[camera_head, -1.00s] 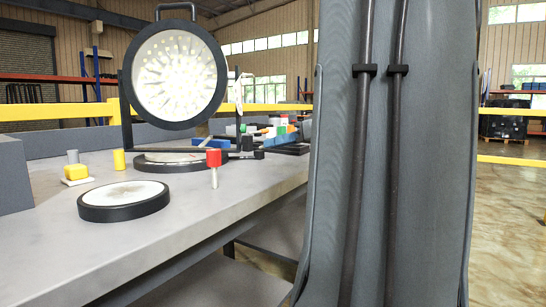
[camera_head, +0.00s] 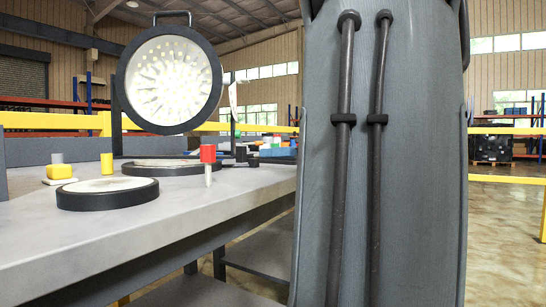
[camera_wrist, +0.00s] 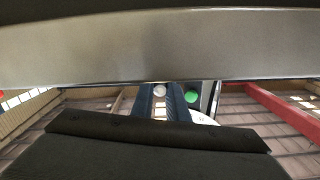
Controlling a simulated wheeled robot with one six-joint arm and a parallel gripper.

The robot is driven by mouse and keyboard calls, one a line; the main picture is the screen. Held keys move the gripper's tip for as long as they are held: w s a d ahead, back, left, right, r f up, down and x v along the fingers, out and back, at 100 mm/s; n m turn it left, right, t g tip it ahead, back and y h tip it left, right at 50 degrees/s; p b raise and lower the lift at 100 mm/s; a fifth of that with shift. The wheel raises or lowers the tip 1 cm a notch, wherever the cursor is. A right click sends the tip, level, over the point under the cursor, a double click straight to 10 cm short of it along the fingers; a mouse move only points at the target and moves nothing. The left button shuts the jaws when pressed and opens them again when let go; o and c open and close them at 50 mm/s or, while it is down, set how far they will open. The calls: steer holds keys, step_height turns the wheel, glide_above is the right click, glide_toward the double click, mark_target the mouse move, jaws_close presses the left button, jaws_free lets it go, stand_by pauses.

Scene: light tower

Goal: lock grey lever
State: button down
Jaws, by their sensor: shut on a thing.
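In the wrist view a wide grey bar (camera_wrist: 160,47) crosses the top of the picture, very close to the lens. It may be the grey lever, but I cannot be sure. My gripper (camera_wrist: 155,132) shows as a dark mass at the bottom, shut; the contact between its jaws is hidden. I take the bar as the thing held. Between bar and gripper, a round green piece (camera_wrist: 192,97) and a small pale round piece (camera_wrist: 160,90) show beside dark blue uprights. The head view shows neither my gripper nor a clear grey lever.
In the head view a grey table (camera_head: 220,190) holds a large round lamp (camera_head: 170,80), a black-rimmed disc (camera_head: 108,194), a red-topped pin (camera_head: 208,154) and yellow pieces (camera_head: 60,171). A yellow rail (camera_head: 50,120) runs behind. Open floor (camera_head: 505,220) lies at right.

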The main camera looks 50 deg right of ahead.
steer(key=c, duration=1.7)
jaws_free()
steer(key=shift+c, duration=0.2)
steer(key=shift+p+v, duration=1.1)
steer(key=shift+v, duration=2.8)
